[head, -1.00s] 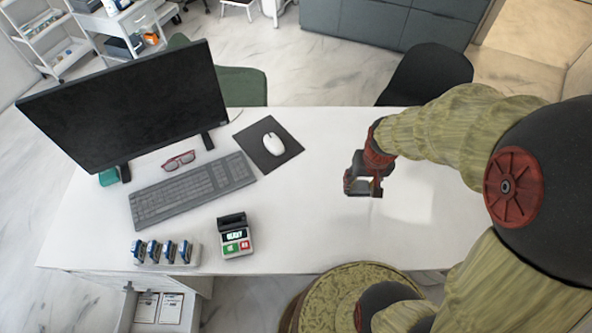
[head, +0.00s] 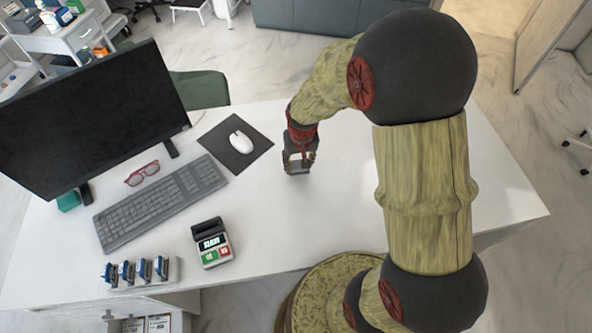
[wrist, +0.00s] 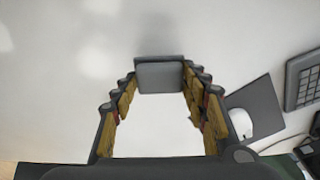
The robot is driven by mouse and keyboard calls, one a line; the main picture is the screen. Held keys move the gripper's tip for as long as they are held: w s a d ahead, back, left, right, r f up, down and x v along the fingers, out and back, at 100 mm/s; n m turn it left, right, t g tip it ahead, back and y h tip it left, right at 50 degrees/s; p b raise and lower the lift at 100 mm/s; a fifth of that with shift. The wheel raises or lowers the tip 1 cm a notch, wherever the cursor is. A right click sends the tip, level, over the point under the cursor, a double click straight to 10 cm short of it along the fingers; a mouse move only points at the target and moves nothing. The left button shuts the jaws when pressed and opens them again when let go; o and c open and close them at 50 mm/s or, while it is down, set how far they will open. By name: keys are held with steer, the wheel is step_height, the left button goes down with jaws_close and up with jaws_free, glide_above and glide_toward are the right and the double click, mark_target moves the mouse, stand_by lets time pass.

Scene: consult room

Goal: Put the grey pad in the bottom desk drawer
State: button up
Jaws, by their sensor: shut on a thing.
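My gripper (head: 298,168) is shut on the grey pad, over the middle of the white desk. In the wrist view, the pad (wrist: 160,74) is a small flat grey rectangle between the fingertips of my gripper (wrist: 160,78). In the head view the pad (head: 298,171) is a small grey piece at the fingertips. The pad appears to be above the desktop; its exact height is hard to tell. An open drawer (head: 128,325) with papers in it shows below the desk's front left edge, mostly cut off. I cannot tell which drawer it is.
The desk's right part is clear.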

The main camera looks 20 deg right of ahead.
mark_target(296, 169)
steer(key=shift+w+a+f, duration=0.1)
steer(key=shift+w+f, duration=0.2)
steer(key=shift+f, duration=0.1)
steer(key=shift+w+a+f+b, duration=0.1)
steer(key=shift+w+f+b, duration=0.1)
steer(key=shift+f+b, duration=1.2)
steer(key=shift+f+p, duration=0.4)
steer(key=shift+f, duration=0.1)
steer(key=o, duration=1.1)
